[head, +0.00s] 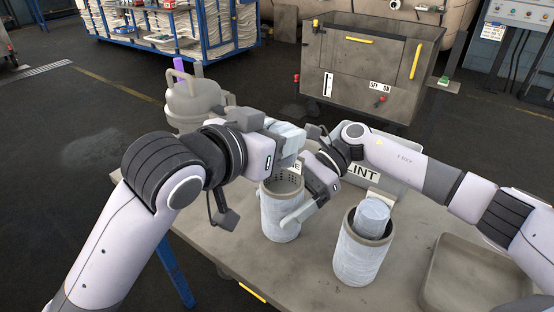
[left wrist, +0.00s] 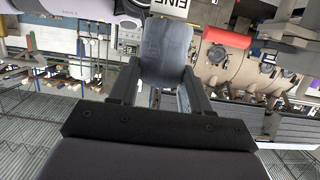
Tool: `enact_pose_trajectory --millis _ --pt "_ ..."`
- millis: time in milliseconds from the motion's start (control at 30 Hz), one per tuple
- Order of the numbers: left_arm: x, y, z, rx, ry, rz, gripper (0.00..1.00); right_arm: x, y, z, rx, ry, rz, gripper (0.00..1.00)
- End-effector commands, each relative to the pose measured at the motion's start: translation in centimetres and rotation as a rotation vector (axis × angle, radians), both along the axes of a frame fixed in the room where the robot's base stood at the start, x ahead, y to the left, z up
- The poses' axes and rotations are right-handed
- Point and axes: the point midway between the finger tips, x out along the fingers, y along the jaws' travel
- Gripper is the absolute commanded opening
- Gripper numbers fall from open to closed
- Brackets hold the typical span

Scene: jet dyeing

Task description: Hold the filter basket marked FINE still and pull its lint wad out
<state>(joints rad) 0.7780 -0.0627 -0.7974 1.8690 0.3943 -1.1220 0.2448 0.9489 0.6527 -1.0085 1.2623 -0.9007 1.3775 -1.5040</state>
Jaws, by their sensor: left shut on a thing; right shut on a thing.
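The filter basket (head: 279,217), a pale cylinder with a perforated rim, stands upright on the table. My left gripper (head: 284,136) is shut on a pale blue-grey lint wad (head: 292,143), above the basket's mouth. The wad (left wrist: 166,55) also shows between the fingers in the left wrist view. My right gripper (head: 292,215) is shut on the basket at its right side; the exact contact is partly hidden.
A second basket (head: 357,257) with a lint wad (head: 374,213) in it stands to the right. A bin marked LINT (head: 400,170) is behind, partly hidden by my right arm. A shallow tray (head: 440,290) lies at right. A grey lidded vessel (head: 190,100) stands at left.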

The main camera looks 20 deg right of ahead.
Motion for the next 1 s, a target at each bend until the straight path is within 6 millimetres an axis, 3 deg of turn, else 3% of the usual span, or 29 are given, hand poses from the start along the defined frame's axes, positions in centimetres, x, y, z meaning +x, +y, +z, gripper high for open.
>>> enact_pose_trajectory --millis 167,467,500,567,833,1000 --pt "0.0 0.0 2.5 -0.002 -0.001 0.000 0.17 0.0 0.0 0.0 0.001 0.000 0.000 0.42" --pt "0.0 0.0 2.9 0.000 0.003 0.001 0.17 0.0 0.0 0.0 0.001 0.000 0.000 0.42" --pt "0.0 0.0 2.9 0.000 0.003 0.001 0.17 0.0 0.0 0.0 0.001 0.000 0.000 0.82" --pt "0.0 0.0 2.8 0.000 0.003 0.001 0.17 0.0 0.0 0.0 0.001 0.000 0.000 1.00" --pt "0.0 0.0 2.8 0.001 0.002 0.000 0.17 0.1 -0.2 0.1 0.000 0.000 0.000 1.00" --pt "0.0 0.0 2.8 0.001 0.002 0.000 0.17 0.6 -1.9 0.8 0.000 -0.001 -0.003 1.00"
